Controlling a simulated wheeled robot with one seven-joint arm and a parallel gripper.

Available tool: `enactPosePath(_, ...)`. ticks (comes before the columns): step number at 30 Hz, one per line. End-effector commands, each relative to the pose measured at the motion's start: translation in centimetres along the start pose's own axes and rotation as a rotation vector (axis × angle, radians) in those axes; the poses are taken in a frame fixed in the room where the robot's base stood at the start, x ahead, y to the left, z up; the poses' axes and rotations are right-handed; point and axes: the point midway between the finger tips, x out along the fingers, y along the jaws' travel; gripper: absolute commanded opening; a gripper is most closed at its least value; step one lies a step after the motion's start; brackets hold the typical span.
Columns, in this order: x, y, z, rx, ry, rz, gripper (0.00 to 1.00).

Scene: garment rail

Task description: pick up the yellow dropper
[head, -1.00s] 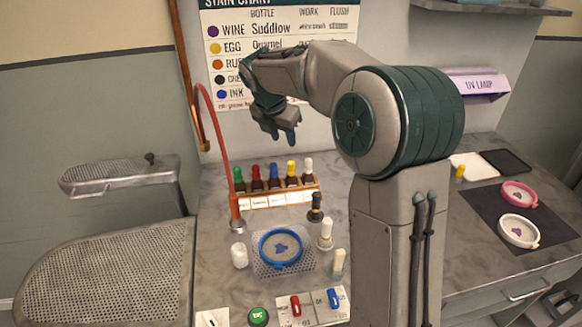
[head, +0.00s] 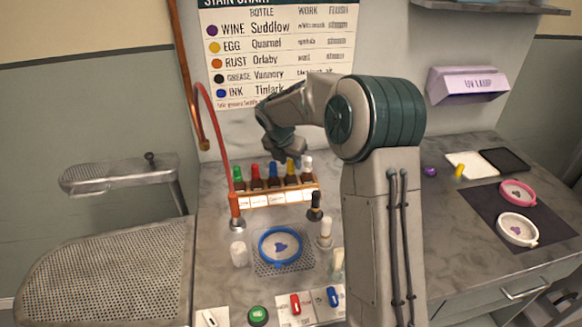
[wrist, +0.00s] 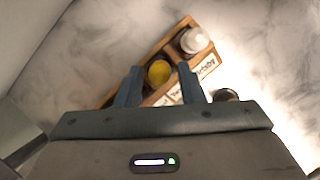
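The yellow dropper (head: 290,169) is a dark bottle with a yellow top, standing in the wooden rack between the blue-topped and white-topped bottles. In the wrist view its yellow top (wrist: 159,72) shows between my two fingers. My gripper (head: 287,158) is above the rack, over the yellow dropper. In the wrist view my gripper (wrist: 160,85) is open, with one finger on each side of the yellow top and a gap visible on both sides. The lower bottle is hidden from the wrist view.
The rack (head: 262,201) also holds green, red, blue and white-topped (head: 306,166) bottles close together. A dark bottle (head: 315,208) stands in front of it. The red hose (head: 217,130) rises at the left. A blue hoop (head: 281,246) lies nearer the front.

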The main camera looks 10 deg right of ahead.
Motion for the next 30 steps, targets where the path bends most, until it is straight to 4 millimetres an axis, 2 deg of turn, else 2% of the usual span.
enactPosePath(4, 1.5, 0.1, 0.0, -0.001, 0.0, 0.001, 0.35)
enactPosePath(11, 1.7, 0.1, 0.0, 0.0, -0.001, 0.002, 0.35)
enactPosePath(12, 1.7, 0.1, 0.0, 0.0, -0.001, 0.002, 0.32)
enactPosePath(15, 1.7, 0.1, 0.0, 0.0, -0.001, 0.001, 0.04)
enactPosePath(16, 1.7, 0.1, 0.0, 0.0, -0.001, 0.001, 0.02)
enactPosePath(25, 1.6, 0.1, 0.1, 0.0, -0.001, 0.001, 0.02)
enactPosePath(30, 0.8, 0.1, 0.5, 0.0, -0.003, 0.002, 0.02)
